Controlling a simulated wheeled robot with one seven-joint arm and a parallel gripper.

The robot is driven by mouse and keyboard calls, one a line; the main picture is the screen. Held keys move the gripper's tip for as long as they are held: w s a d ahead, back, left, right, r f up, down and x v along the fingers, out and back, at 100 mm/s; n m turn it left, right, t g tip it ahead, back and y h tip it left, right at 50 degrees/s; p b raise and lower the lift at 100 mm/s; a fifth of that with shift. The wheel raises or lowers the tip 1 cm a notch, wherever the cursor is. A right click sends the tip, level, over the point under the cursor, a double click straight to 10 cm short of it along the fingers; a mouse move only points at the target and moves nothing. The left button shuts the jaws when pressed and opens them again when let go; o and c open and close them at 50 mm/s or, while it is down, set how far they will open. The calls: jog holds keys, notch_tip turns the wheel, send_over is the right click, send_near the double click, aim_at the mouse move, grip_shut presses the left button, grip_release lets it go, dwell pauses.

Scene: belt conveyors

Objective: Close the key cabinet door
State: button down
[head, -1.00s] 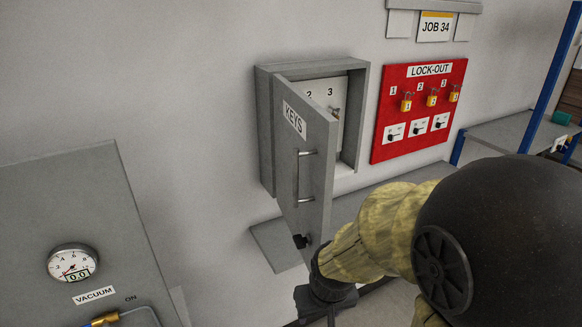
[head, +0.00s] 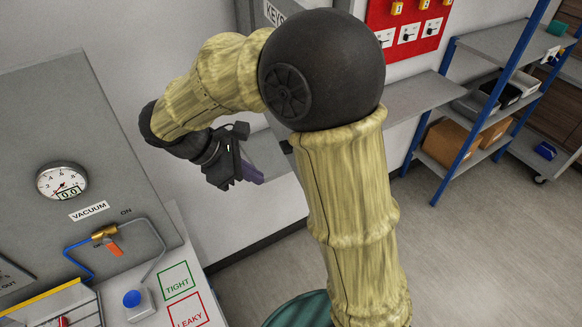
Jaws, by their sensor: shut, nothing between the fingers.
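The grey key cabinet (head: 243,18) is on the wall at the top of the head view, mostly cut off by the frame edge and covered by my arm. Part of its door (head: 285,8) shows with a piece of the KEYS label. The door's handle and the cabinet's inside are not in sight, and I cannot tell how far the door stands open. My gripper (head: 258,178) is shut and empty. It appears below and left of the door in the picture, and I see no contact between them.
A grey wall shelf (head: 425,95) lies right of my arm, under the red lock-out board (head: 408,25). A blue-framed rack (head: 445,165) with boxes stands at right. The vacuum panel (head: 85,130) and the bench with TIGHT and LEAKY squares (head: 180,280) are at left.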

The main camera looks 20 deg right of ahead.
jog(key=a+r+n+h, duration=0.1)
jog(key=w+a+r+n, duration=0.1)
jog(key=r, duration=0.1)
jog(key=shift+w+a+r+t+h, duration=0.15)
jog(key=shift+w+a+t+h, duration=0.05)
jog(key=shift+t+h, duration=0.2)
jog(key=d+r+p+x, duration=0.1)
jog(key=p+x, duration=0.3)
jog(key=x, duration=0.9)
jog(key=shift+d+r+p, duration=0.35)
jog(key=shift+d+r, duration=0.05)
jog(key=shift+r, duration=0.05)
